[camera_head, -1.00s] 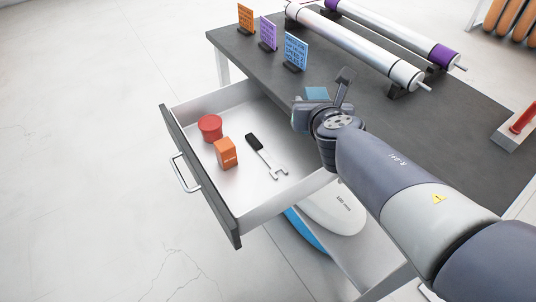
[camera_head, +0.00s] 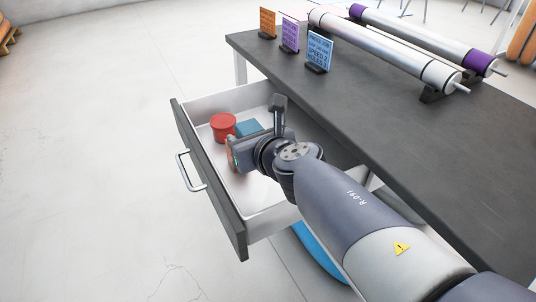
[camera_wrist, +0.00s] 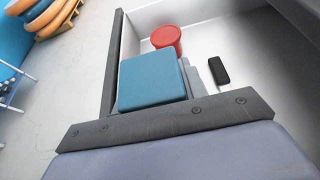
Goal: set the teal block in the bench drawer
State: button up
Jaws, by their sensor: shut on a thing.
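The teal block (camera_head: 249,127) is in my gripper (camera_head: 243,145), over the inside of the open bench drawer (camera_head: 204,143). In the wrist view the teal block (camera_wrist: 152,77) fills the space just ahead of my gripper, with a grey finger partly showing at its right. My gripper is shut on the block. The block appears above the drawer floor; the exact gap cannot be told. The drawer (camera_wrist: 255,20) extends around and beyond the block in the wrist view.
A red round container (camera_head: 223,124) stands in the drawer, close to the teal block in the picture. The black tool handle (camera_wrist: 219,70) lies to the right in the wrist view. My gripper mostly hides the orange block. Signs and rollers (camera_head: 385,48) occupy the benchtop.

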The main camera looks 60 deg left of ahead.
jog(key=shift+f+b, duration=1.95)
jog(key=shift+f, duration=0.55)
jog(key=shift+f+b, duration=0.65)
jog(key=o, duration=1.1)
jog(key=shift+r, duration=0.1)
jog(key=shift+d+r+p, duration=0.15)
jog(key=shift+r+p, duration=0.7)
jog(key=shift+p, duration=0.05)
jog(key=shift+f+p+v, duration=0.1)
jog(key=shift+p+v, duration=0.5)
jog(key=shift+v, duration=2.3)
jog(key=shift+f+p+v, duration=0.15)
jog(key=shift+p+v, duration=0.45)
jog(key=shift+v, duration=2.25)
jog(key=shift+d, duration=0.1)
